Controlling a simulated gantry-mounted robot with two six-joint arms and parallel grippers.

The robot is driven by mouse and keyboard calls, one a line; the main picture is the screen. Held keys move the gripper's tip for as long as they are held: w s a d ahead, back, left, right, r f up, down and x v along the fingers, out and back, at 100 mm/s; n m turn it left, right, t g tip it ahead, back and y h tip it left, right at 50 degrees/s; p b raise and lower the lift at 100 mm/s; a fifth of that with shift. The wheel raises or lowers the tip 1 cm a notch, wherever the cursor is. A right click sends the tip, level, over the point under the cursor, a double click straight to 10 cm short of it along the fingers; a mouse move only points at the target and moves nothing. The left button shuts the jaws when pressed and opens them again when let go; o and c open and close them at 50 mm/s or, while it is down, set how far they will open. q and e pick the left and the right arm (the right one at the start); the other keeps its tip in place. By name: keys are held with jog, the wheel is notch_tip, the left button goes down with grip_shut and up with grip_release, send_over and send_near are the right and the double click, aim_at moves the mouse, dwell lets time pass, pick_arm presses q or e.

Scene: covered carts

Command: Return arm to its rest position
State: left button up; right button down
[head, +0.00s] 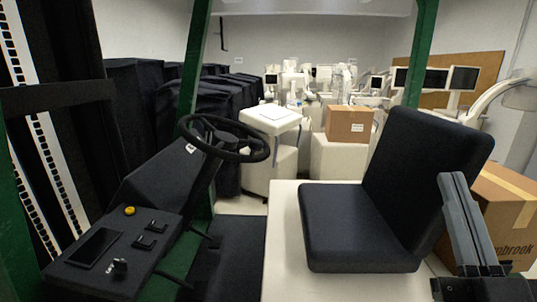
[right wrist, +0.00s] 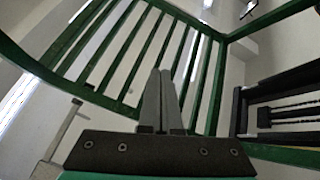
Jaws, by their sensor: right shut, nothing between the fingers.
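My right gripper (head: 462,220) is at the lower right of the head view, in front of the seat's right side, with its two grey fingers together and pointing up. In the right wrist view the same gripper (right wrist: 163,75) points toward green overhead bars, with its fingers side by side and nothing between them. My left gripper is not in either view.
A black seat (head: 355,225) and steering wheel (head: 223,138) stand inside a green frame (head: 421,50). A control panel (head: 105,255) is at the lower left. Cardboard boxes (head: 503,215) are right. Covered carts (head: 135,95) stand behind. Green roof bars (right wrist: 100,70) are overhead.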

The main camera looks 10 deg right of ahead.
jog(key=s+a+r+t+y, duration=0.3)
jog(key=s+a+r+y, duration=0.25)
jog(key=r, duration=0.25)
notch_tip(320, 180, up, 31)
jog(key=y+p, duration=0.2)
jog(key=p, duration=2.9)
jog(key=shift+y+p, duration=0.3)
jog(key=shift+y, duration=0.05)
